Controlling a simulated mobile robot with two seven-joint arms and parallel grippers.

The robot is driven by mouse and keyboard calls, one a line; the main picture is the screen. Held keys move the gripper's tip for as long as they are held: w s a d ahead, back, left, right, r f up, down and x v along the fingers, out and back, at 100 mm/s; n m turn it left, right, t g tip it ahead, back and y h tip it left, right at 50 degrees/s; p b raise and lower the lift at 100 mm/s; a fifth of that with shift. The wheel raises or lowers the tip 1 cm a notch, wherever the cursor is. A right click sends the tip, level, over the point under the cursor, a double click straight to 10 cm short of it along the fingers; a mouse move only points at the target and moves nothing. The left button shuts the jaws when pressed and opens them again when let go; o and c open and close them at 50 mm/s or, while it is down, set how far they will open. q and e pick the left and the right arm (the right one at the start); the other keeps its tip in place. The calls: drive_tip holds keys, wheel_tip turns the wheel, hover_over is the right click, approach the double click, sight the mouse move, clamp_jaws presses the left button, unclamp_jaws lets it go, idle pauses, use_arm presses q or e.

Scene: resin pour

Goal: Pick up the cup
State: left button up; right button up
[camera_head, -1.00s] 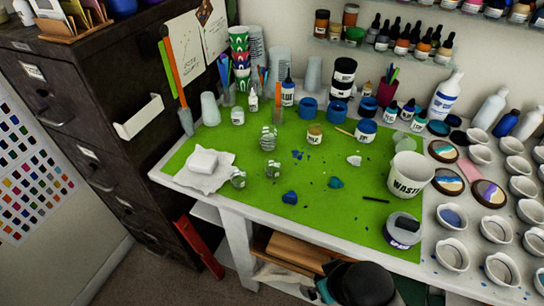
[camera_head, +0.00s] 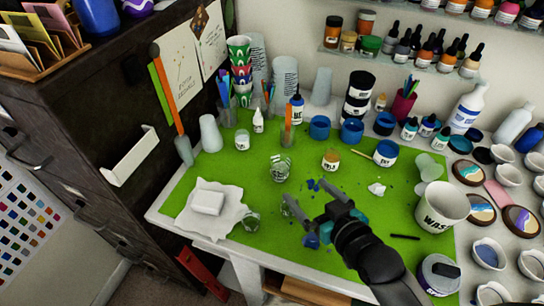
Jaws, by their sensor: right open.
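Several cups are in view, and I cannot tell which one is meant. A clear ribbed glass cup (camera_head: 279,168) stands on the green mat (camera_head: 400,195) just beyond my right gripper. Another small clear cup (camera_head: 252,222) stands near the mat's front edge, left of the gripper. A white cup marked WASTE (camera_head: 440,207) stands at the right. A stack of coloured paper cups (camera_head: 240,62) is at the back left. My right gripper (camera_head: 313,198) is over the mat, fingers apart, with nothing visibly held. Its left finger may hide another clear cup. My left gripper is out of view.
A white block on crumpled paper (camera_head: 208,202) lies at the mat's left. A wax jar (camera_head: 331,160) stands behind the gripper. Blue jars (camera_head: 352,131) and bottles line the back. Several white bowls crowd the right side. A dark cabinet (camera_head: 90,140) borders the left.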

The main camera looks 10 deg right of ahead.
sight(285, 170)
drive_tip(key=x, duration=0.5)
drive_tip(key=shift+w+a+f+b, duration=0.1)
drive_tip(key=shift+w+f+b, duration=0.1)
drive_tip(key=shift+w+b, duration=0.2)
drive_tip(key=x, duration=0.2)
drive_tip(key=shift+w+a+f, duration=0.1)
drive_tip(key=shift+w+f, duration=0.1)
drive_tip(key=shift+w, duration=0.35)
drive_tip(key=x, duration=0.2)
drive_tip(key=b+x, duration=0.1)
drive_tip(key=x, duration=0.1)
drive_tip(key=shift+f, duration=0.45)
drive_tip(key=shift+w+f+b, duration=0.2)
drive_tip(key=shift+w+b, duration=0.1)
drive_tip(key=shift+w, duration=0.15)
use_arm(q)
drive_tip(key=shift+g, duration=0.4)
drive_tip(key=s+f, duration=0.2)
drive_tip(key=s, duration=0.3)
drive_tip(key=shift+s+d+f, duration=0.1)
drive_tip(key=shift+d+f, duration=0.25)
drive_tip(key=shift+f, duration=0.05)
use_arm(e)
drive_tip(key=shift+c, duration=0.2)
drive_tip(key=c, duration=1.4)
